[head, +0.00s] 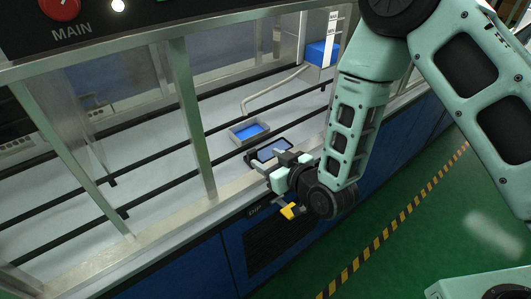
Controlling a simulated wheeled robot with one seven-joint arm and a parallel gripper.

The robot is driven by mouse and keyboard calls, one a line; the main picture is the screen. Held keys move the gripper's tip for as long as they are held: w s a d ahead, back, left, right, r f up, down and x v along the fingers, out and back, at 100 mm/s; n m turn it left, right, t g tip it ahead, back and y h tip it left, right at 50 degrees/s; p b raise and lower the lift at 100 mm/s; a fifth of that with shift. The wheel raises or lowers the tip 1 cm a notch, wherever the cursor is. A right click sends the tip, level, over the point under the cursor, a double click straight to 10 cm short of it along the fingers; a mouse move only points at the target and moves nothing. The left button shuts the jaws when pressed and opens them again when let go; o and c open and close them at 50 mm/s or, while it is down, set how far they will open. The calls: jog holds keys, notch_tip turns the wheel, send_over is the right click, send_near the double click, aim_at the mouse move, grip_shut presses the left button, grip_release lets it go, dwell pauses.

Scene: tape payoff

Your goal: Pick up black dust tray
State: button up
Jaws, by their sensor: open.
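The black dust tray (266,153) is a small, shallow tray with a dark rim and a pale blue-grey inside. It lies on the light machine bed near its front edge. My gripper (281,163) is open at the tray's near right side, with its fingers pointing toward it. The gripper and wrist cover part of the tray's near edge. I cannot tell whether the fingers touch the tray or straddle its rim.
A grey tray with a bright blue inside (235,133) sits just behind the black one. A bent pale pipe (272,88) and dark rails lie farther back. Metal frame posts (193,115) stand to the left. A blue block (318,54) is at the back right.

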aim_at(253, 152)
jog(key=shift+x, duration=0.9)
jog(key=p+x, duration=0.1)
jog(key=x, duration=0.2)
jog(key=p+x, duration=0.1)
jog(key=shift+w+a+r+p, duration=0.15)
jog(key=shift+a+p, duration=0.15)
jog(key=shift+a, duration=0.2)
jog(key=shift+w+a+f, duration=0.2)
jog(key=shift+w+f, duration=0.05)
jog(key=shift+w, duration=0.05)
jog(key=c, duration=1.1)
